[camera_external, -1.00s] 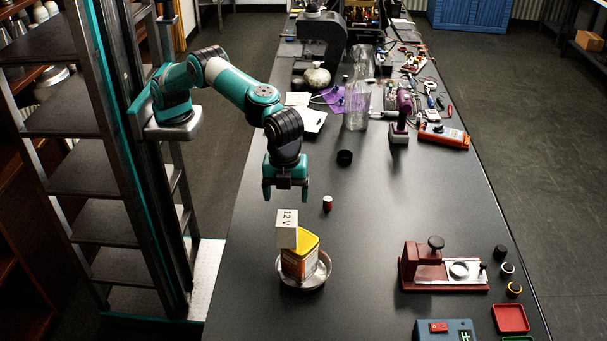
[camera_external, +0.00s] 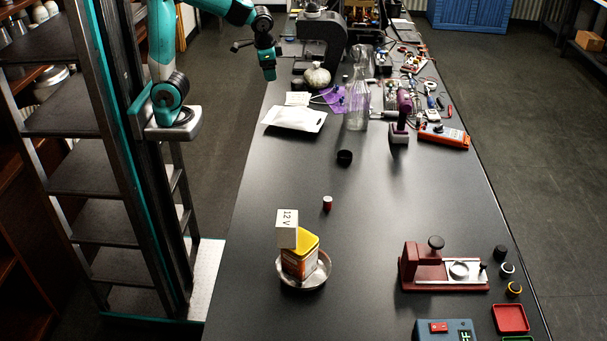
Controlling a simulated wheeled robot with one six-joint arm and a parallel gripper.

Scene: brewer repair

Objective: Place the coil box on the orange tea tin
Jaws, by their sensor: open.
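The coil box (camera_external: 287,231) is a white cube marked "12 V". It rests on the yellow lid of the orange tea tin (camera_external: 299,261), toward the lid's left side, and looks upright. The tin stands in a round metal dish (camera_external: 318,276) on the dark bench. My gripper (camera_external: 254,60) is open and empty, high up near the bench's left edge, far behind the tin and box and apart from both.
A white pouch (camera_external: 294,118), a clear bottle (camera_external: 357,95) and a purple-handled tool (camera_external: 402,115) stand or lie farther back. A small red cylinder (camera_external: 327,203) is behind the tin. A red press-like device (camera_external: 440,268) is at right.

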